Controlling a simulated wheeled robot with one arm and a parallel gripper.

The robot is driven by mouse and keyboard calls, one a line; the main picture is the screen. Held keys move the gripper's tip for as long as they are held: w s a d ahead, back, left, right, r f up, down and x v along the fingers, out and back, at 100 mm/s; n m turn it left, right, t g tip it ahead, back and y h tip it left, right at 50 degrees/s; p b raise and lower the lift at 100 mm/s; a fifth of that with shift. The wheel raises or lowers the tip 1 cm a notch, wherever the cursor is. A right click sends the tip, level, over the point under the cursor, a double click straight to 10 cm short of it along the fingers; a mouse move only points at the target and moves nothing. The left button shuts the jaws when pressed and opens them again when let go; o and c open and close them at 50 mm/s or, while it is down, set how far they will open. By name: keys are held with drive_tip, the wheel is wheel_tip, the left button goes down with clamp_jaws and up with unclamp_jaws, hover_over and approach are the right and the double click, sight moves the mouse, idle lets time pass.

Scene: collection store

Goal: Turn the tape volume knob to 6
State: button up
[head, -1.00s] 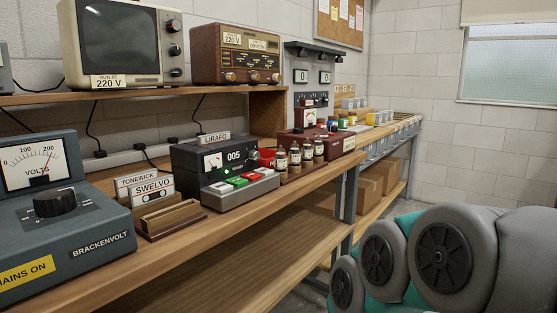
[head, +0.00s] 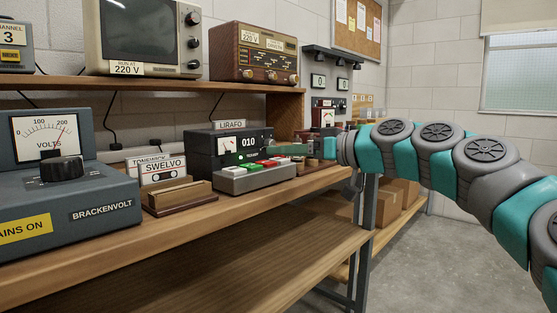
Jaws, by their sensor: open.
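The tape machine (head: 205,145) is a dark box labelled LIRAFO, with a small dial, a lit counter reading 010 and a sloped panel of red, green and white keys. It stands on the bench just left of my gripper (head: 285,148). My gripper comes in from the right with its jaws open, its tip close to the right end of the machine's face. The volume knob is at that end, mostly hidden by my gripper. I cannot read its setting or tell whether the jaws touch it.
A blue-grey BRACKENVOLT supply (head: 75,190) stands at the front left of the bench (head: 165,240). A monitor (head: 145,40) and a brown radio (head: 253,52) are on the shelf above.

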drive_tip(key=m+t, duration=0.1)
drive_tip(key=t, duration=0.1)
approach(273, 145)
drive_tip(key=shift+x, duration=4.2)
clamp_jaws()
